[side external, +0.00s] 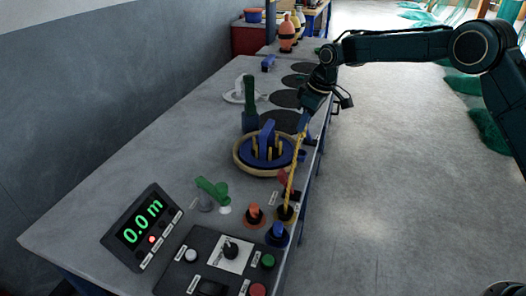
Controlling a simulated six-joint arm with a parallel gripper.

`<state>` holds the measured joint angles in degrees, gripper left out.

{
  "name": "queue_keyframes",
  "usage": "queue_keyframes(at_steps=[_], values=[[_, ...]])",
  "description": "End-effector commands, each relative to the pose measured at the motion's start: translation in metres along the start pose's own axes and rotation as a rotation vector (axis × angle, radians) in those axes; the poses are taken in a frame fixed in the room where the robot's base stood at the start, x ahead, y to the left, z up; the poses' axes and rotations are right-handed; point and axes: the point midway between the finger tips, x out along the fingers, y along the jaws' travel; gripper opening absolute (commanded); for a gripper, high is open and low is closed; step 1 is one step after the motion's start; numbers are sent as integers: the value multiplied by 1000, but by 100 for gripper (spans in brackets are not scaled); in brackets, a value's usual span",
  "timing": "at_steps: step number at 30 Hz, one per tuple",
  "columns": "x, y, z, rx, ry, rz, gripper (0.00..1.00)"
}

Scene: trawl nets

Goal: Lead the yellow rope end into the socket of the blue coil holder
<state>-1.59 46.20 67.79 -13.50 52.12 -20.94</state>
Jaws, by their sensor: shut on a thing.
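The yellow rope (293,165) runs up from a dark fitting with a yellow rim (285,212) near the table's right edge to my gripper (306,110). My gripper is shut on its upper end and holds it above the table's right edge, right of and higher than the blue holder. The tip of the rope is too small to make out. The blue coil holder (267,136) stands upright on a round blue base with a tan rim (238,158) and yellow upright parts. Its socket cannot be made out. The rope passes to the right of the holder, apart from it in the picture.
An orange fitting (255,213) and a blue one (277,235) stand near the yellow-rimmed one. A dark green post (249,100) rises behind the holder. A display reading 0.0 m (142,222) and a control panel (205,262) are in front. The table's left side is clear.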

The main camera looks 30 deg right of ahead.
Motion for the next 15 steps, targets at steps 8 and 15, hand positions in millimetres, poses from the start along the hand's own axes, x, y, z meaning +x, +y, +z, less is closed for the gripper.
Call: queue_keyframes(at_steps=[8,15], values=[[18,0,5,-1,-1,-1,0],[32,-1,9,-1,-1,-1,0]])
